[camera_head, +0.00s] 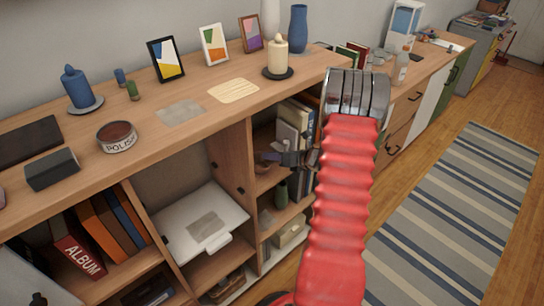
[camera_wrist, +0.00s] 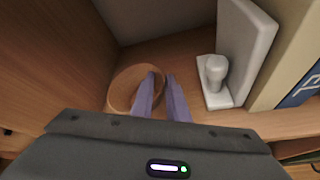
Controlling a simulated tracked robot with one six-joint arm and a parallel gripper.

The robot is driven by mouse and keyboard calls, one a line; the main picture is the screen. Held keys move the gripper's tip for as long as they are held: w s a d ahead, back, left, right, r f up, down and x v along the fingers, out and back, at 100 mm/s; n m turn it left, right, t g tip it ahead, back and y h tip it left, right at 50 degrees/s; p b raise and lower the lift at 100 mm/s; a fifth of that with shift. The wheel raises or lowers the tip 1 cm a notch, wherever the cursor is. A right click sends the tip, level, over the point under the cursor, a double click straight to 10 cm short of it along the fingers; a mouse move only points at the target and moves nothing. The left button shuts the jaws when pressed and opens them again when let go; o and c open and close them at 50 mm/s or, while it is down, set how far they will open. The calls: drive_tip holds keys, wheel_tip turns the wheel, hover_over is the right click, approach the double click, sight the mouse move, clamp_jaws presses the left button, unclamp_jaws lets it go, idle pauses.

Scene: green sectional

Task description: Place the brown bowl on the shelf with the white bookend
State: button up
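The brown bowl (camera_wrist: 122,93) is at the left of the wrist view, inside a wooden shelf compartment, and looks upright on the shelf board. The white bookend (camera_wrist: 243,45), with a rounded knob on its base, stands to the right of the bowl in the same compartment. My gripper (camera_wrist: 161,77) reaches in with its two purple fingers at the bowl's right rim. The left finger overlaps the bowl's inside and the right one is just outside. A small gap shows between the fingertips. My gripper (camera_head: 283,158) also shows in the head view, where the bowl is hard to make out.
Books (camera_head: 292,125) stand right of the bookend. The compartment's left wall (camera_head: 232,170) is close to the bowl. The cabinet top (camera_head: 150,105) overhangs the shelf and carries candles, frames and a tin. A printer (camera_head: 200,220) fills the neighbouring compartment.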

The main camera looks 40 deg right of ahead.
drive_tip(key=o, duration=0.3)
drive_tip(key=shift+s+r, duration=0.1)
drive_tip(key=v, duration=1.1)
drive_tip(key=shift+s+r, duration=0.15)
drive_tip(key=shift+s, duration=0.25)
idle(0.5)
